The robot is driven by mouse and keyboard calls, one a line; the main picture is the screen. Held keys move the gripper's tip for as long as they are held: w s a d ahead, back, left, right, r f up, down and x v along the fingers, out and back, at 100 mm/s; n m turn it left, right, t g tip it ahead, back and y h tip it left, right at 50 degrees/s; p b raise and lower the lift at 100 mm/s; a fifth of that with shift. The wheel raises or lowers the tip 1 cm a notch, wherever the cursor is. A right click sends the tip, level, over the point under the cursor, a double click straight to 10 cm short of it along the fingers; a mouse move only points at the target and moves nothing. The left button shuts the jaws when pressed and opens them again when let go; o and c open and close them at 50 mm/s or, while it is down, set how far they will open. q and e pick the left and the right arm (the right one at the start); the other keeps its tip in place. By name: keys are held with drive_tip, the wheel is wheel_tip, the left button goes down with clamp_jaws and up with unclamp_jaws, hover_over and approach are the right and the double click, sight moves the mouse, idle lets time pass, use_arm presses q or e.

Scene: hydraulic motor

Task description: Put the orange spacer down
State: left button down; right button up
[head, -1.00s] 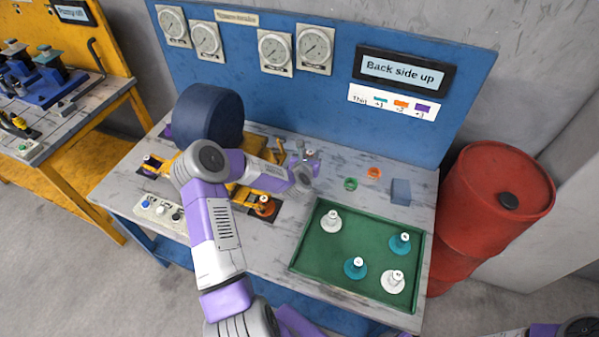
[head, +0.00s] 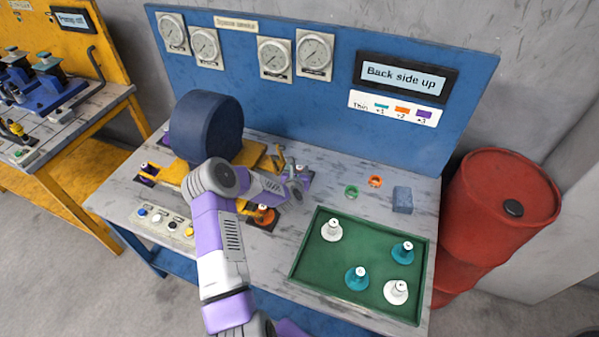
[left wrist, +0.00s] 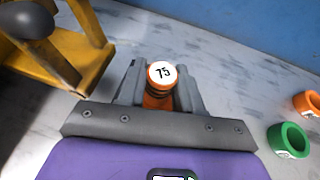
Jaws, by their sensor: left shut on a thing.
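My left gripper (left wrist: 160,90) is shut on an orange spacer (left wrist: 158,100) with a white top marked 75. The spacer looks upright between the fingers; I cannot tell whether its underside touches the bench. In the head view, my left gripper (head: 298,180) is at the back of the bench, right of the yellow motor base, and the held spacer is mostly hidden. Another orange piece (head: 265,216) stands on a dark pad in front of the motor base. My right gripper is not in view.
The dark blue motor (head: 207,128) stands left of my gripper. A green ring (head: 351,191), an orange ring (head: 375,181) and a grey-blue block (head: 402,200) lie to the right. The green tray (head: 322,262) holds white and teal pieces. A blue panel (head: 300,105) stands behind.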

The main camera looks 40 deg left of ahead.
use_arm(q)
drive_tip(key=shift+r, duration=0.1)
drive_tip(key=shift+f, duration=0.2)
drive_tip(key=c, duration=0.8)
unclamp_jaws()
drive_tip(key=shift+o, duration=0.2)
drive_tip(key=shift+r, duration=0.1)
drive_tip(key=shift+r, duration=0.2)
drive_tip(key=p+v, duration=0.2)
drive_tip(key=v, duration=1)
drive_tip(key=shift+f, duration=0.15)
